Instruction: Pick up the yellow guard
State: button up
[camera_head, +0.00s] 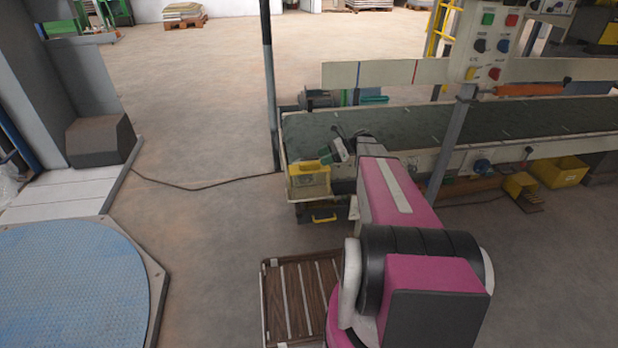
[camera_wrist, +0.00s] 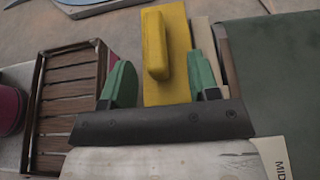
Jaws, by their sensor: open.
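The yellow guard (camera_wrist: 177,75) is a flat yellow plate with a raised bar-shaped handle. In the wrist view it lies ahead of my gripper (camera_wrist: 160,80), and its handle shows between the two green fingertips. The fingers are apart, and I cannot tell how far the handle is from them in depth. In the head view the guard (camera_head: 309,181) is at the near left end of the conveyor. My gripper (camera_head: 334,155) is just above and beside it there, partly hidden by my arm.
The conveyor (camera_head: 430,128) runs to the right with a dark belt. A control panel (camera_head: 490,45) on a post stands beside it. A slatted wooden pallet (camera_head: 302,290) lies on the floor below. A blue turntable (camera_head: 75,280) is at left, with open floor between.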

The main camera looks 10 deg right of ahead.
aim_at(312, 162)
jog(key=shift+s+x, duration=0.2)
jog(key=shift+x, duration=1.25)
jog(key=shift+s+x, duration=0.15)
jog(key=shift+x, duration=1.25)
grip_shut()
